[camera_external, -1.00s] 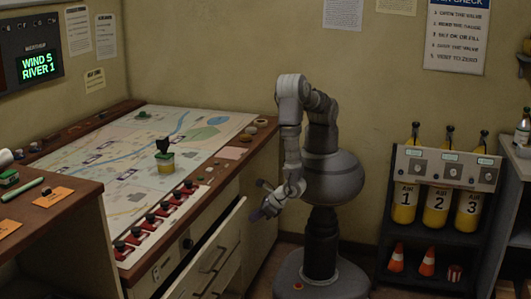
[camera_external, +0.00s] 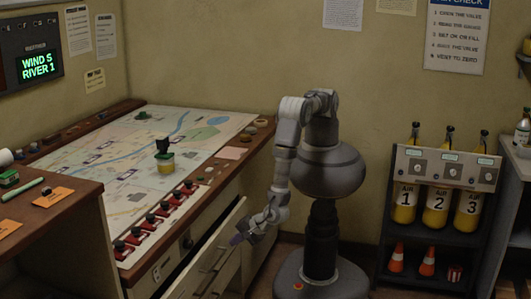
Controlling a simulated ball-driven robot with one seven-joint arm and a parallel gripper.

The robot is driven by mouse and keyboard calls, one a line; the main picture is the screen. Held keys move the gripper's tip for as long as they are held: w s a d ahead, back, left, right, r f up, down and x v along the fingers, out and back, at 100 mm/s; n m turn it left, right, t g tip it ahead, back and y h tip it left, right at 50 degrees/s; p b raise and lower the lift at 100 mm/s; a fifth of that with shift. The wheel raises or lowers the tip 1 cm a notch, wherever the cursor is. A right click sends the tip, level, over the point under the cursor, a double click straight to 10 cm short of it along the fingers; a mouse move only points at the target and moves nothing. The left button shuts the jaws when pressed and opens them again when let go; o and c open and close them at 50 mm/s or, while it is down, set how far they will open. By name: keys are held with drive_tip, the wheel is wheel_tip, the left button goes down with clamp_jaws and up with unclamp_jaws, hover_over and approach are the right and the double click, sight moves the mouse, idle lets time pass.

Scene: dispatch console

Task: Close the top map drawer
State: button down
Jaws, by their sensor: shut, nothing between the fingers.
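The top map drawer (camera_external: 212,262) is a pale front with a long handle, below the map table's right edge. It stands pulled out from the cabinet at an angle to the view. My gripper (camera_external: 238,238) is shut and empty, pointing down and left, close to the drawer's upper far end. I cannot tell whether it touches the drawer. The inside of the drawer is mostly hidden behind its front.
A rack of yellow air cylinders (camera_external: 437,205) stands at the right. Floor between rack and my base is clear.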

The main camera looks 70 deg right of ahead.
sight(207, 242)
drive_tip(key=w+f, duration=0.1)
drive_tip(key=w, duration=0.1)
drive_tip(key=w+f+b, duration=0.1)
drive_tip(key=w, duration=0.1)
drive_tip(key=w+f+b, duration=0.1)
drive_tip(key=w, duration=0.1)
drive_tip(key=shift+w, duration=0.55)
drive_tip(key=w+b, duration=0.1)
drive_tip(key=w, duration=0.3)
drive_tip(key=shift+w, duration=0.3)
drive_tip(key=shift+w+r, duration=0.15)
drive_tip(key=shift+w, duration=0.05)
